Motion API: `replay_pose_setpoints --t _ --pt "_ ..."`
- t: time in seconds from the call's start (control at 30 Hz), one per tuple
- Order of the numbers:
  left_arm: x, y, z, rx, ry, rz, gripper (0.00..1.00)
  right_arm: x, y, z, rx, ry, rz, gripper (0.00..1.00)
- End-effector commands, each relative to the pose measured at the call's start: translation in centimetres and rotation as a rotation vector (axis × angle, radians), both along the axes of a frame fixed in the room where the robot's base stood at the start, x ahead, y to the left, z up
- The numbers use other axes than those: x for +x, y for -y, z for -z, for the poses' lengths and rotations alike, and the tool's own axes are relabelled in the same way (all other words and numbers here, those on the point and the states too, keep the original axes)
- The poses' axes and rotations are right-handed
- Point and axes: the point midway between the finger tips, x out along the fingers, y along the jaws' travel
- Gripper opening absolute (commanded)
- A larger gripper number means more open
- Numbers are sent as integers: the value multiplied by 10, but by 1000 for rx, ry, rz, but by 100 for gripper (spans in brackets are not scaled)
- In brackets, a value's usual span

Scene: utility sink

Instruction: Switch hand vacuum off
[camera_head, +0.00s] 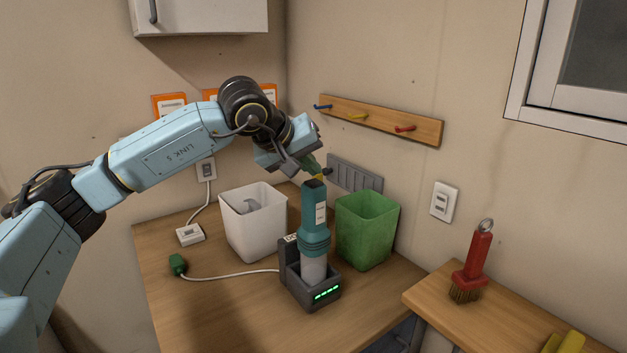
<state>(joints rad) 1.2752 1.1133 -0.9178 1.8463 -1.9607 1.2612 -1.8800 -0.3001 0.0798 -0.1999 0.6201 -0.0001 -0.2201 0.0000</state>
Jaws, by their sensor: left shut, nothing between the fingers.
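The hand vacuum (314,230) is teal with a grey lower part and a pale label. It stands upright in a dark grey dock (297,284) on the wooden counter. Green lights show on the dock's front. My left gripper (322,172) is just above the vacuum's top end, shut and empty. I cannot tell whether the fingertips touch the vacuum. No switch on the vacuum can be made out clearly. My right gripper is not in view.
A white bin (257,236) and a green bin (366,236) stand close behind the vacuum. A cable with a green plug (178,264) lies at left. A red brush (474,264) stands on the right counter. The front left counter is clear.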

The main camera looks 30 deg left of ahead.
Motion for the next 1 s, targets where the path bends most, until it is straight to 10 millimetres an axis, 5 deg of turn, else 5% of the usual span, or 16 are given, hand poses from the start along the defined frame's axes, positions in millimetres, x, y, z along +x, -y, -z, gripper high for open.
replay_pose_setpoints --t 0.6,1.0 --pt "0 0 -59 0 1 -1 0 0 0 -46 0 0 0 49" --pt "0 0 -59 0 0 0 0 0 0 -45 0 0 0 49"
